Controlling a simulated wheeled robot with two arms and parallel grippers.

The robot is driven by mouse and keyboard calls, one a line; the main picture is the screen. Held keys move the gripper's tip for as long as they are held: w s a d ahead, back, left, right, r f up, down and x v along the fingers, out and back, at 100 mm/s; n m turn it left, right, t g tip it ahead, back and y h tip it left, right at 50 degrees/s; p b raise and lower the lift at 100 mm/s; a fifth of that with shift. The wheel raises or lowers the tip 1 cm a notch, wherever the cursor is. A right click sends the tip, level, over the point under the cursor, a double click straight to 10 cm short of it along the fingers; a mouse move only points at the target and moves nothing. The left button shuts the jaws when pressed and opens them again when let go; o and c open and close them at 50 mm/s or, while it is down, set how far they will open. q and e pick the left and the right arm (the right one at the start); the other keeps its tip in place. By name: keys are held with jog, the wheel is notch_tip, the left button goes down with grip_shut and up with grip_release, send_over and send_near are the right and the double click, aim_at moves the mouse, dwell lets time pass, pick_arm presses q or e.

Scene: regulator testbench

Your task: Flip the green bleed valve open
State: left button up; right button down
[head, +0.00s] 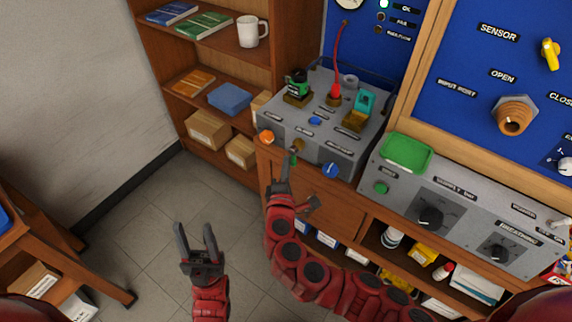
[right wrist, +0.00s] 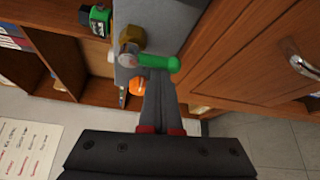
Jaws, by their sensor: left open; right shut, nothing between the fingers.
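The green bleed valve's lever (head: 293,158) is on the front face of the grey box, below a brass fitting (head: 298,145). In the right wrist view the green lever (right wrist: 160,63) points right from its round metal pivot (right wrist: 130,60), with the brass fitting (right wrist: 131,38) behind. My right gripper (head: 284,162) is shut and empty close beside the lever. In the right wrist view its fingers (right wrist: 159,82) reach up to the lever, which crosses over their tips; I cannot tell whether they touch. My left gripper (head: 195,229) is open and empty over the floor.
The grey box (head: 345,146) also bears an orange knob (head: 267,137), a blue knob (head: 330,170) and a red hose (head: 337,55). A grey panel with dials (head: 462,222) and a green tray (head: 406,153) are to the right. Floor (head: 150,215) is free around my left gripper.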

jog(key=n+g+p, duration=0.1)
jog(key=p, duration=0.1)
jog(key=d+n+g+h+p, duration=0.1)
jog(key=n+p, duration=0.1)
jog(key=p, duration=0.1)
jog(key=s+n+g+p, duration=0.1)
jog(key=p, duration=0.1)
jog(key=shift+s+d+r, duration=0.1)
jog(key=shift+d+r, duration=0.25)
jog(key=shift+r, duration=0.05)
jog(key=shift+s+d+n+g+h+p, duration=0.15)
jog(key=shift+d+n+g+h+p, duration=0.1)
jog(key=shift+n+g+h+p, duration=0.25)
jog(key=shift+d+r, duration=0.1)
dwell(0.3)
dwell(0.6)
